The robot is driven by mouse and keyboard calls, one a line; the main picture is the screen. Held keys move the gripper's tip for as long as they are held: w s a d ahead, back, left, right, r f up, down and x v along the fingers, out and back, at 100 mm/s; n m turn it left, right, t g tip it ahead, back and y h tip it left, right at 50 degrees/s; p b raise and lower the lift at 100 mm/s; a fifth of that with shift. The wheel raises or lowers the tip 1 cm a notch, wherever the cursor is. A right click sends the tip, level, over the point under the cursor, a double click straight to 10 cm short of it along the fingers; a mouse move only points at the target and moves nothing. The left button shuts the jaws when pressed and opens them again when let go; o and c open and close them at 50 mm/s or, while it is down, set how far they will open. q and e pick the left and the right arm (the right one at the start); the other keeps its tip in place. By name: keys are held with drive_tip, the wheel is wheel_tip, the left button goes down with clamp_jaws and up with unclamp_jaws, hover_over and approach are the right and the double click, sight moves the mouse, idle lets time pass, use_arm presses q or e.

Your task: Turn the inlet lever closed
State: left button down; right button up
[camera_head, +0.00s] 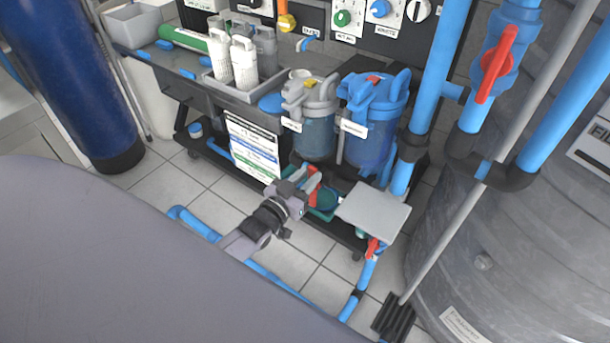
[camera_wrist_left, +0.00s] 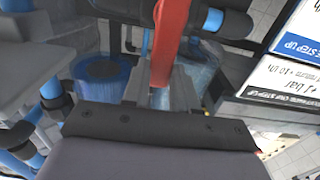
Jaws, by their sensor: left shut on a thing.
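My left gripper (camera_head: 303,188) reaches in from the lower left, low in front of the filter housings. It is shut on a red lever (camera_head: 314,180), which stands up beside a green part close to the floor. In the left wrist view the red lever (camera_wrist_left: 171,32) runs from the top edge down to the grey fingers (camera_wrist_left: 168,92), which hide its lower end. No label naming it as the inlet is readable. Another red lever (camera_head: 373,247) is on the pipe lower right, and a large red lever (camera_head: 497,64) is at upper right. My right gripper is not in view.
A clear housing (camera_head: 316,137) and a blue housing (camera_head: 372,140) stand just behind the gripper. A grey plate (camera_head: 373,212) is close on its right, and a printed sign (camera_head: 252,146) is to its left. A large grey tank (camera_head: 510,250) fills the right. Tiled floor shows in front.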

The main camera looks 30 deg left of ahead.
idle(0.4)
use_arm(q)
drive_tip(key=c, duration=0.9)
unclamp_jaws()
drive_tip(key=shift+s, duration=0.1)
drive_tip(key=shift+s+a+p, duration=0.15)
drive_tip(key=shift+s+p, duration=0.2)
drive_tip(key=shift+s, duration=1.4)
drive_tip(key=shift+s+a+p, duration=0.1)
drive_tip(key=shift+s+p, duration=0.2)
drive_tip(key=shift+s, duration=1.4)
drive_tip(key=s+d+r+g+p, duration=0.2)
drive_tip(key=s+d+p, duration=0.1)
drive_tip(key=s+p, duration=0.1)
drive_tip(key=s+d+r+m+g+p, duration=0.1)
drive_tip(key=s+d+r+g+p, duration=0.1)
drive_tip(key=s, duration=0.5)
drive_tip(key=s+d+r+g+h+p, duration=0.1)
drive_tip(key=s+d+r+g+p, duration=0.2)
drive_tip(key=s+d+p, duration=0.1)
drive_tip(key=shift+s+d+r+m+g+p, duration=0.15)
drive_tip(key=shift+s+m+g+p, duration=0.15)
drive_tip(key=shift+s+p, duration=0.6)
